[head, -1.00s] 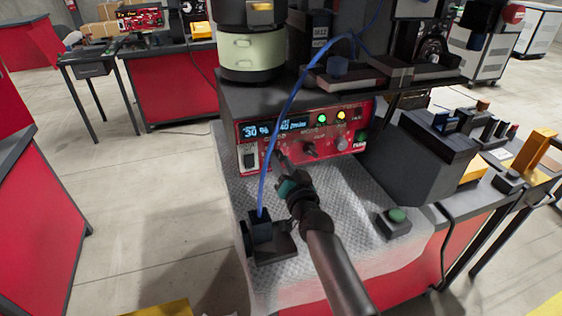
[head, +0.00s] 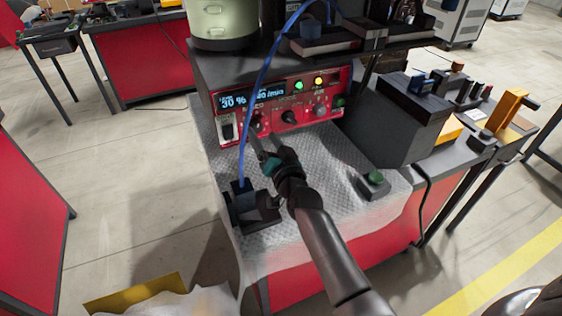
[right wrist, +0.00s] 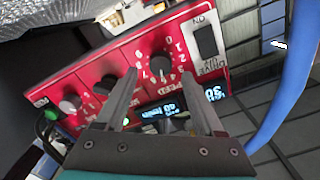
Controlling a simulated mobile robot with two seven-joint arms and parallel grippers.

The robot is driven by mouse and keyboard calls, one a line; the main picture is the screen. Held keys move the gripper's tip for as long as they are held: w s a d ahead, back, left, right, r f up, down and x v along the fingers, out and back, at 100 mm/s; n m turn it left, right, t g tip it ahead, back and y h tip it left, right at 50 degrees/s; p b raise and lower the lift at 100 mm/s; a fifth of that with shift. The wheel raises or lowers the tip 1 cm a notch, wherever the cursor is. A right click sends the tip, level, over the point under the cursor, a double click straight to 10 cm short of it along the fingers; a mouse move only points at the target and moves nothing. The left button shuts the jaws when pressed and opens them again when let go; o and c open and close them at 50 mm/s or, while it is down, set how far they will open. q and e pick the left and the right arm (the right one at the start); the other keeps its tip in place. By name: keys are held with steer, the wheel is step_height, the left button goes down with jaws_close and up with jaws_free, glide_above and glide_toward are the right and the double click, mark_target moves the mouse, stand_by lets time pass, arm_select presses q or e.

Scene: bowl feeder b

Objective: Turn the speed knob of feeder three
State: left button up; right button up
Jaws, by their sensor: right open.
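The red control panel (head: 270,128) of the feeder faces me, its display (head: 250,99) lit with "30 %". The black speed knob (right wrist: 160,67) shows in the right wrist view beside a number scale and the word SPEED. It also shows at the panel's left half in the head view (head: 256,124), close to the fingertips. My right gripper (right wrist: 160,72) is open and empty, with one finger on each side of the knob in the wrist view. Contact with the knob cannot be told. The right gripper in the head view (head: 262,141) is just in front of the panel. My left gripper is not in view.
A blue cable (head: 258,85) hangs across the panel's left side, near my right gripper. A second black knob (head: 289,116) and a rocker switch (head: 227,130) flank the speed knob.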

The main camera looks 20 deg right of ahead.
steer(key=s+p, duration=0.1)
steer(key=s, duration=1.1)
steer(key=shift+s+d, duration=0.2)
